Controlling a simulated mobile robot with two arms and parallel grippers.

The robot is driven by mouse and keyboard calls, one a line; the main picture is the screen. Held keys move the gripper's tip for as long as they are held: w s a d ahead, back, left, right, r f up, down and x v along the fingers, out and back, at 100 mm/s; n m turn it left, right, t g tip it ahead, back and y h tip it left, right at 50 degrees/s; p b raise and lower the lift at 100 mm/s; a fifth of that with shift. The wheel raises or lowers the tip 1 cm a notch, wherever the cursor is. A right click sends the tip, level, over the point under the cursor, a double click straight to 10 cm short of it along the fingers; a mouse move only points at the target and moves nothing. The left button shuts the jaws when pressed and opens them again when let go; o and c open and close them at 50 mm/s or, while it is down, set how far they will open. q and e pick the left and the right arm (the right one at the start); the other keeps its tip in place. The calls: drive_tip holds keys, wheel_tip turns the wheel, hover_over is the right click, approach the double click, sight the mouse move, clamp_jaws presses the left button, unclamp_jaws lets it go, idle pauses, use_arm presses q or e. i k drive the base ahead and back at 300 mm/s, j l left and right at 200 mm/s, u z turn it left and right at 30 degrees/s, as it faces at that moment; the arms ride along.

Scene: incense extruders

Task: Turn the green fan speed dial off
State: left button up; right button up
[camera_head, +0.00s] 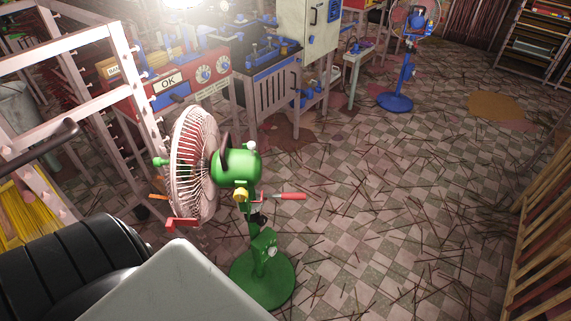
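The green pedestal fan (236,165) stands on the tiled floor near the middle, its pale round cage facing left. A small green control box sits low on its stand, with a pale round dial (272,252) on its front. The dial's setting is too small to read. A yellow knob (240,195) shows higher up, below the motor housing. The fan's round green base (262,282) rests on the floor.
A red-handled tool (290,196) shows beside the stand. A black ribbed motor-like body (70,268) and a grey box-like surface (185,290) fill the lower left. A pale metal rack (90,100) stands left. A blue fan (398,90) stands far back. Floor to the right is open, strewn with sticks.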

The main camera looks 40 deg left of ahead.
sight(272, 251)
drive_tip(key=i+u, duration=0.4)
drive_tip(key=i+l+u, duration=0.15)
drive_tip(key=u, duration=0.3)
drive_tip(key=i+l+u, duration=0.25)
drive_tip(key=u, duration=0.15)
drive_tip(key=i+l+u, duration=0.15)
drive_tip(key=l+u, duration=0.3)
drive_tip(key=j, duration=0.15)
